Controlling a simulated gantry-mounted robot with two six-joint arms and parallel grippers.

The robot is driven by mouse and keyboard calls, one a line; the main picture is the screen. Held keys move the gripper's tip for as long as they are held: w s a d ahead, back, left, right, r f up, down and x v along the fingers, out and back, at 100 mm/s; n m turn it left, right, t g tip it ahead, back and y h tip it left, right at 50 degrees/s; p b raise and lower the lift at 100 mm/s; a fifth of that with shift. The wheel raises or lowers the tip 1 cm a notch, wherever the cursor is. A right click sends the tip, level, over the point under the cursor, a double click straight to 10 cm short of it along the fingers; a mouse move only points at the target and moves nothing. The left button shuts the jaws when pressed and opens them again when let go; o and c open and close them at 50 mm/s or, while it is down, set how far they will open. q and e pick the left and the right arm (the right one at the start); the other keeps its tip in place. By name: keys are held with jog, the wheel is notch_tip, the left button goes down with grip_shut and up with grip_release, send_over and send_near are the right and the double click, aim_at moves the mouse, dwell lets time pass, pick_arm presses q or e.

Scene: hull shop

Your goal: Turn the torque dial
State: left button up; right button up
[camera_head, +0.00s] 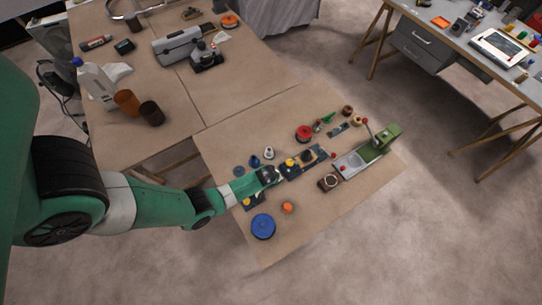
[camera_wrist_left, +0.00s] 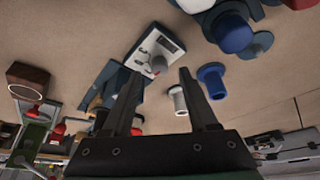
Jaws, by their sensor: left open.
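In the left wrist view, a grey round knob (camera_wrist_left: 158,63), which looks like the torque dial, sits on a white plate (camera_wrist_left: 143,50) with dark markings. My left gripper (camera_wrist_left: 158,80) is open, with its two dark fingers apart and nothing visible held between them. The knob appears just beyond the fingertips, between them; I cannot tell whether they touch it. In the head view my left gripper (camera_head: 277,175) is low over the middle of the small table, and it seems to hide the plate and knob. My right gripper is not in view.
The small table (camera_head: 245,135) holds a blue disc (camera_head: 263,226), an orange knob (camera_head: 288,207), a brown block (camera_head: 329,181), a red knob (camera_head: 304,132) and a green device (camera_head: 385,138). Blue (camera_wrist_left: 212,80) and pale (camera_wrist_left: 178,100) knobs stand close beside the fingers. The table's front right is bare.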

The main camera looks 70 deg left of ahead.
pick_arm(q)
jog(key=p+v, duration=0.8)
jog(key=v, duration=0.1)
jog(key=shift+r, duration=0.1)
